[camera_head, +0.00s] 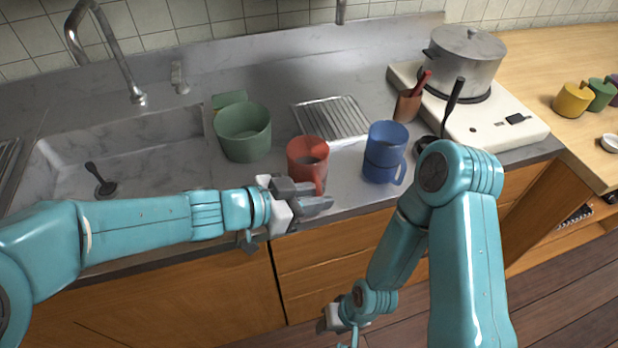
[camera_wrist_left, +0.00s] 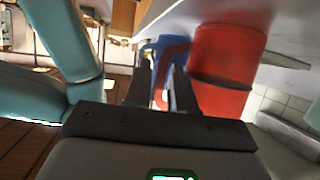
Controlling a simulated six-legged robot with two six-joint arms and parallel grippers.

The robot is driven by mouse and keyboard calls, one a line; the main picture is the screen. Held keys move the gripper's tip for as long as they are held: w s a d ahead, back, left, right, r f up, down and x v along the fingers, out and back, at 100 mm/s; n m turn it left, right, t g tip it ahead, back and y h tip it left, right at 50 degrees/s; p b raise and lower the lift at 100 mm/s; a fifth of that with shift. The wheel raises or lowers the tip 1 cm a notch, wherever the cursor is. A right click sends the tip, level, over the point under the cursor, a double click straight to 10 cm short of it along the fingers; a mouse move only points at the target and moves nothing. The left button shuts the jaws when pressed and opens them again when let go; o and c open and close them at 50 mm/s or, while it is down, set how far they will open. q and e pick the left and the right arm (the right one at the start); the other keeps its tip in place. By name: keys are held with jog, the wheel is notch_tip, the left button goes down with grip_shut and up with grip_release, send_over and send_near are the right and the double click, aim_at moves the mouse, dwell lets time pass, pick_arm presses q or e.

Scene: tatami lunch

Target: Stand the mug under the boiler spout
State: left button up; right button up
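A red mug (camera_head: 308,156) stands upright near the counter's front edge, its handle toward me. My left gripper (camera_head: 322,199) is just in front of it. In the left wrist view, the left fingers (camera_wrist_left: 163,85) are apart, with the red handle between or just beyond them; contact is unclear. The red mug's body (camera_wrist_left: 226,65) is right of the fingers there. A blue mug or stack of two (camera_head: 384,152) stands to the right. My right gripper (camera_head: 334,320) hangs low before the cabinets; its fingers are too small to read. I cannot identify a boiler spout.
A green container (camera_head: 243,132) stands left of the red mug, beside the sink (camera_head: 130,150) with its faucet (camera_head: 130,80). A drying rack (camera_head: 332,118) lies behind the mugs. A lidded pot (camera_head: 466,62) sits on the stove (camera_head: 500,128); a utensil cup (camera_head: 407,106) stands beside it.

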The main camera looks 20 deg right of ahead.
pick_arm(q)
jog(key=shift+w+d+f, duration=0.15)
jog(key=shift+d+f, duration=0.05)
jog(key=shift+d, duration=0.3)
jog(key=shift+a, duration=0.1)
jog(key=shift+c, duration=0.3)
grip_shut()
